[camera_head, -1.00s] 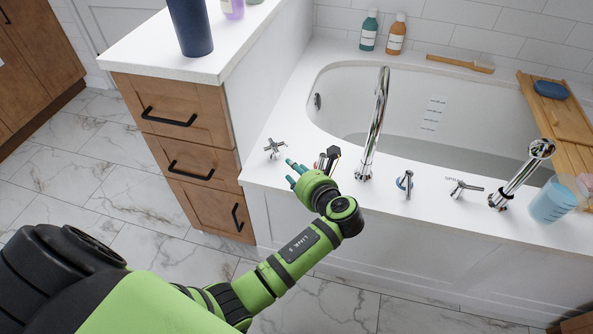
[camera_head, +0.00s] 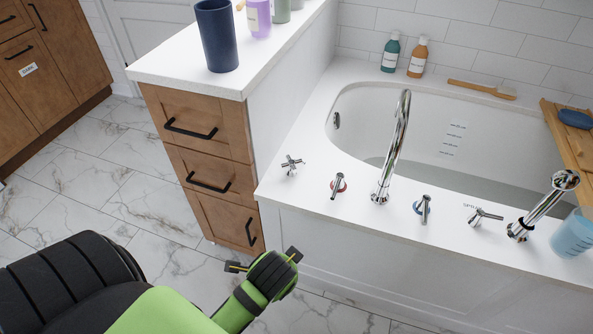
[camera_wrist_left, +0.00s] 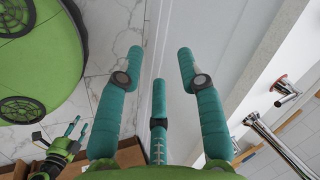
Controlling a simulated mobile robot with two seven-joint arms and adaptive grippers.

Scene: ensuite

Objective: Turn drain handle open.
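No label on the tub deck reads as drain; a small cross-shaped chrome handle (camera_head: 291,164) stands unlabelled at its left end and may be the drain handle. My left gripper (camera_head: 270,268) is below and in front of the deck, apart from all handles. In the head view its fingers are hidden behind the wrist. The left wrist view shows its teal fingers (camera_wrist_left: 160,68) spread and empty. My right gripper (camera_wrist_left: 76,127) shows small at that view's lower left, with its fingers apart and empty.
Beside the cross handle stand a red-ringed lever (camera_head: 338,186), the tall spout (camera_head: 393,150), a blue-ringed lever (camera_head: 423,206), a spray handle (camera_head: 482,216) and a hand shower (camera_head: 545,205). A drawer cabinet (camera_head: 205,130) borders the tub at left. The marble floor (camera_head: 120,185) is clear.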

